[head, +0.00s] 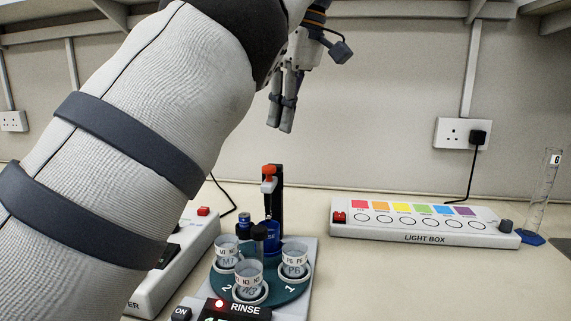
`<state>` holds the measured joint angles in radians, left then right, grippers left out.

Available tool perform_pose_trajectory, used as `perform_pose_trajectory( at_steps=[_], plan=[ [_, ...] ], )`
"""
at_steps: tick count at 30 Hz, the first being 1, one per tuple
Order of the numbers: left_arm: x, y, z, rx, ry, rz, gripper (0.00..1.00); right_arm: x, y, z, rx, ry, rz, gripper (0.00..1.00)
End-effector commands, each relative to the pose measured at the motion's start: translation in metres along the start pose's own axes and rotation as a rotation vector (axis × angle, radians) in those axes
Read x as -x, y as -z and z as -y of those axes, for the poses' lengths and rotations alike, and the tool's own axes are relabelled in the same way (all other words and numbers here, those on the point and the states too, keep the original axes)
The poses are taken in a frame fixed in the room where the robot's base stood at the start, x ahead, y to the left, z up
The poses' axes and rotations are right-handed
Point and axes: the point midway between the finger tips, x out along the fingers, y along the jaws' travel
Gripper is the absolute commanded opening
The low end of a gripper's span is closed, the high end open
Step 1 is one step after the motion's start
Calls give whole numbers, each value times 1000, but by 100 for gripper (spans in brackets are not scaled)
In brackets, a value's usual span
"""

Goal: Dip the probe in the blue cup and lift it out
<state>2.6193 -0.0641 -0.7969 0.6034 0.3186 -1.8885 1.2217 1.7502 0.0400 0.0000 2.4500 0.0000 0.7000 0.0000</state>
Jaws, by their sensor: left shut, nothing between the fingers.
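A blue cup (271,238) sits at the back of a green turntable (287,290), partly hidden by a dark round-topped piece. A black post (279,188) stands behind it. An orange-red knob (268,170) on a pale piece is at the post's upper front, above the blue cup; it may be the probe's top, but I cannot see a probe tip clearly. My left gripper (280,127) hangs above the post with its fingers pointing down, shut and empty, apart from the knob. My right gripper is not in view.
White-rimmed cups marked M7 (228,259), N3 (249,290) and P6 (294,269) stand on the turntable, near a RINSE panel (238,309). A light box (420,232) and a tall glass cylinder (542,190) are at right. My left arm hides much of the left side.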

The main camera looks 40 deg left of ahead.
Motion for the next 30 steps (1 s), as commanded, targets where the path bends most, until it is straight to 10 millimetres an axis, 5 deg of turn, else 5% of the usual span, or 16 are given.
perform_pose_trajectory(
  at_steps=[9, 21, 30],
  plan=[
    [-5, 0, 0, 0, 0, 1, 0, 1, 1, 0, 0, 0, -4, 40],
    [-58, -1, 0, -1, 2, 0, 0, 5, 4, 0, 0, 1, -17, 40],
    [-70, 0, 0, -2, -1, -1, 0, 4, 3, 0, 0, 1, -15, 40]
  ],
)
